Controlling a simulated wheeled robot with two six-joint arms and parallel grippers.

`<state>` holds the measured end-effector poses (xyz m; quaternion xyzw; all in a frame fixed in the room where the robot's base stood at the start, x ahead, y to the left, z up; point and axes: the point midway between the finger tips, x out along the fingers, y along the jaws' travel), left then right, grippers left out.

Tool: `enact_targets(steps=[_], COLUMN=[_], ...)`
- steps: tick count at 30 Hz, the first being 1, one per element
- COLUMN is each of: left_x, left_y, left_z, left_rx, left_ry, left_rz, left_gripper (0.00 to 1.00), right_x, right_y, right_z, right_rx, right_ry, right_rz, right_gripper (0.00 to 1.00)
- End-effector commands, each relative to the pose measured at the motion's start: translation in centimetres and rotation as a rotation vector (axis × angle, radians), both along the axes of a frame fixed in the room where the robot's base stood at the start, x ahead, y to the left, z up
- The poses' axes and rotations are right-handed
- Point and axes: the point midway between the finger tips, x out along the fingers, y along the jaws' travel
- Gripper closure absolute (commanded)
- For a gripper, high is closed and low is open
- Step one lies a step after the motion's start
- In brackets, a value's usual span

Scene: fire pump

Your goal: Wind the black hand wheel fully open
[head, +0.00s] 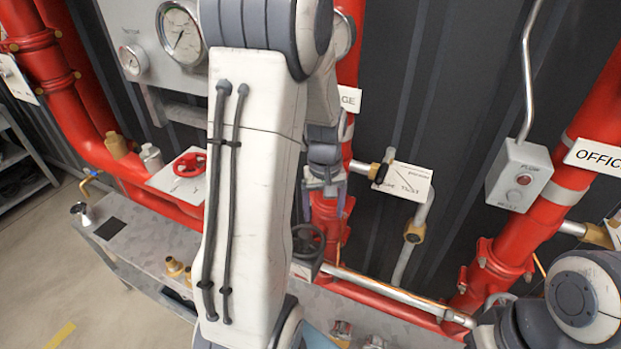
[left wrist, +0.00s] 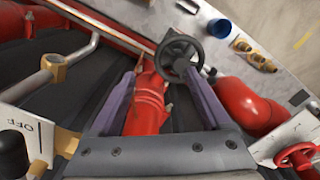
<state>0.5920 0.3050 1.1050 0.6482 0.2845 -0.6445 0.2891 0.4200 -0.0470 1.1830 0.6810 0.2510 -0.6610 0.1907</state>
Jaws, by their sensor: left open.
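The black hand wheel (head: 307,243) is low at the middle of the head view, just right of my left arm, which hides part of its surroundings. It also shows in the left wrist view (left wrist: 180,57), a spoked ring at the top middle. My left gripper (head: 325,196) is above the wheel in the head view, pointing down. In the left wrist view my left gripper (left wrist: 160,76) is open, its fingers spread, with the wheel near the right fingertip. I cannot tell whether that finger touches the rim. My right gripper is out of view.
Red vertical pipes (head: 330,230) stand close behind the wheel. A red hand wheel (head: 190,165) is to the left, with brass fittings (head: 175,267) on the grey bench. A grey switch box (head: 519,175) hangs right. A silver pipe (head: 400,292) runs right of the wheel.

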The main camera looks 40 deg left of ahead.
Motion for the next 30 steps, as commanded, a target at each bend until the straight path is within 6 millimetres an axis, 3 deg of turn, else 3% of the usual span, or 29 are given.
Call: enact_targets(steps=[1, 3, 7, 11, 24, 30], left_x=[-0.3, -0.5, -0.9, -0.9, -1.0, -0.9], left_y=[1.9, 3.6, 5.0, 5.2, 5.1, 5.1], left_z=[0.5, 0.3, -0.3, -1.6, -8.8, -10.3], left_rx=[0.0, 0.002, 0.002, 0.001, 0.001, 0.003], left_ry=[0.005, 0.008, 0.01, 0.012, 0.012, 0.008], left_rz=[0.067, 0.131, 0.185, 0.19, 0.187, 0.186], left_gripper=[0.19, 0.19, 0.19, 0.19, 0.19, 0.19], right_x=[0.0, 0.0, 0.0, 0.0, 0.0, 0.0], right_y=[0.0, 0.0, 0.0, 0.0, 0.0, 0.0], right_z=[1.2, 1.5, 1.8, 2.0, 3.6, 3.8], right_rx=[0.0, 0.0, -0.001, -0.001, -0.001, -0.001], right_ry=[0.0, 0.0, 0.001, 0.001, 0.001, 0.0], right_rz=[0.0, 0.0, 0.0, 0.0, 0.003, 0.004], right_gripper=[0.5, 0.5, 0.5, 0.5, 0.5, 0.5])
